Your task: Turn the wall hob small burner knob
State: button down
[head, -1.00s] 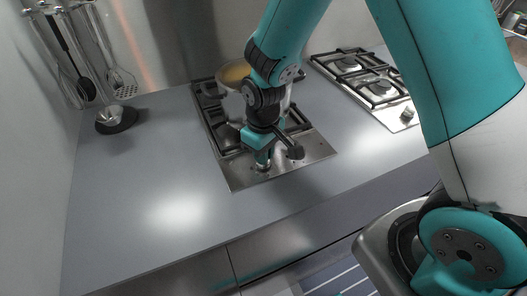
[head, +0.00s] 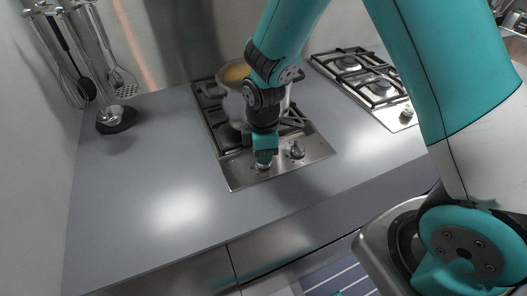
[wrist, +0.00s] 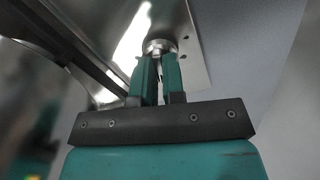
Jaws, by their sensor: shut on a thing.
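The hob on the left (head: 236,172) is a steel plate with black grates, set in the counter. My gripper (head: 264,157) points down at its front strip and is shut on the left knob (head: 263,167), which is mostly hidden by the fingers in the head view. In the wrist view the round silver knob (wrist: 159,46) sits between the tips of my two teal fingers (wrist: 158,62). A second knob (head: 297,151) stands free on the same strip, just right of my gripper. I cannot read the knob's marks.
A pan (head: 236,74) sits at the back of this hob, partly behind my arm. A second hob (head: 370,84) lies to the right. A ladle rest (head: 115,119) and hanging utensils (head: 75,60) are at the left. The front counter is clear.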

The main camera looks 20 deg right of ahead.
jog(key=shift+n, duration=0.5)
jog(key=c, duration=1.2)
grip_release()
notch_tip(320, 180, up, 17)
jog(key=b, duration=0.1)
jog(key=shift+r, duration=0.2)
jog(key=s+a+r+m+y, duration=0.2)
jog(key=s+m, duration=0.2)
jog(key=s, duration=0.5)
jog(key=s+a+r+m+y, duration=0.1)
jog(key=s+m, duration=0.4)
jog(key=s, duration=0.5)
jog(key=shift+a+r+y, duration=0.35)
jog(key=shift+a+y, duration=0.25)
jog(key=shift+a, duration=0.15)
